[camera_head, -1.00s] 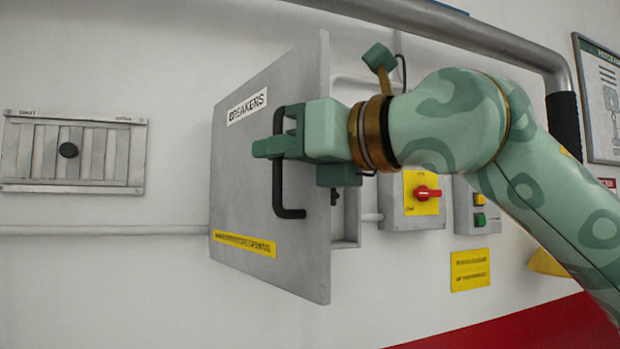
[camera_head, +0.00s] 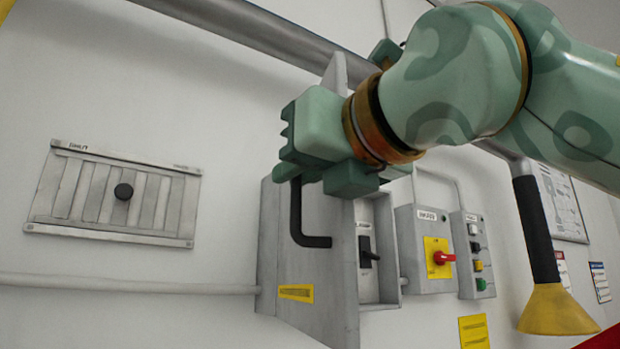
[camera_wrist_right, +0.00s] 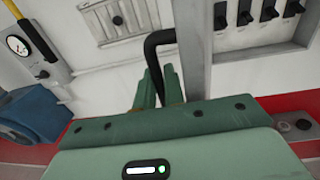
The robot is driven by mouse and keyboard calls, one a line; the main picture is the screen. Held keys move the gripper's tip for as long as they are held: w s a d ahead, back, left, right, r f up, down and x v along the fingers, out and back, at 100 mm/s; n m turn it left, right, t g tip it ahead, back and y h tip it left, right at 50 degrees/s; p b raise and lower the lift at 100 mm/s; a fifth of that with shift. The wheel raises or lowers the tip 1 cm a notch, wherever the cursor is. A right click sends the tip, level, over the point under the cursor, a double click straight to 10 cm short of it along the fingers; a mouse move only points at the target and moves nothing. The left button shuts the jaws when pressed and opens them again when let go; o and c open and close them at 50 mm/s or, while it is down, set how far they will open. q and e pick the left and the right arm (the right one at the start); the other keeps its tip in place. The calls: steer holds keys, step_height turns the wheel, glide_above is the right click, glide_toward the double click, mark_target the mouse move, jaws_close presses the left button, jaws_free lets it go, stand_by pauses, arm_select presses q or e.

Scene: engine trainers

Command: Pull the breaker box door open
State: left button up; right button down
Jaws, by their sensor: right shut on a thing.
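The grey breaker box door (camera_head: 330,275) stands swung out from the wall, its free edge toward me. Its black bar handle (camera_head: 297,225) is on the outer face. My right gripper (camera_head: 288,160) is shut on the upper part of this handle and hides the door's upper area. The open breaker box (camera_head: 390,291) shows to the right of the door, with a black switch (camera_head: 367,252) inside. In the right wrist view the handle (camera_wrist_right: 157,42) runs down between the green fingers (camera_wrist_right: 160,90), beside the door edge (camera_wrist_right: 191,60). My left gripper is out of view.
A red rotary switch (camera_head: 442,257) and a push-button box (camera_head: 474,256) are right of the breaker box. A slatted vent panel (camera_head: 112,195) is at left. A thick pipe (camera_head: 250,28) crosses above. A yellow cone-ended thing (camera_head: 555,312) hangs at right.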

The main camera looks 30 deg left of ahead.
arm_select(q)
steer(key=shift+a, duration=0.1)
arm_select(e)
steer(key=shift+w+d+r, duration=0.15)
steer(key=shift+d+r, duration=0.05)
steer(key=shift+r, duration=0.05)
steer(key=c, duration=1.8)
jaws_free()
steer(key=shift+c, duration=0.2)
steer(key=shift+o, duration=1.2)
steer(key=shift+a, duration=0.1)
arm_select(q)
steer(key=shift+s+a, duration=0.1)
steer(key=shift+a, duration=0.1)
arm_select(e)
steer(key=shift+w+a+f, duration=0.1)
steer(key=shift+w+f, duration=0.05)
